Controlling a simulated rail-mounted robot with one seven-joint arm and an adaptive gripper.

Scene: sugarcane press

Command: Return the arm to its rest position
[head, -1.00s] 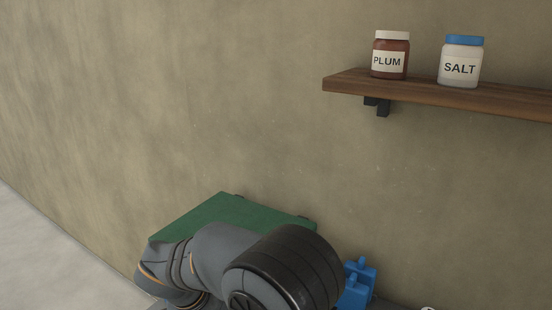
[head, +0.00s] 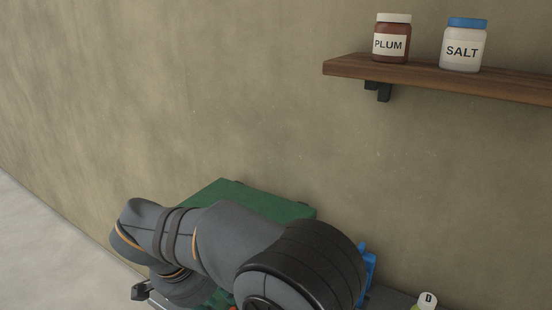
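My arm (head: 215,240) crosses the lower middle of the head view, with a large dark joint (head: 305,270) at its right end. My gripper cannot be made out in this view. The arm hides much of what lies below and behind it. A green box-like body (head: 265,200), perhaps part of the press, shows behind the arm against the wall. A small grey and black part (head: 142,290) shows below the arm's left end; I cannot tell what it belongs to.
A wooden shelf (head: 440,80) on the wall at the upper right holds a PLUM jar (head: 391,40) and a SALT jar (head: 463,47). A blue object (head: 369,268) is partly hidden beside the dark joint. A small container marked D (head: 427,300) stands at the bottom edge. The wall space above the arm is clear.

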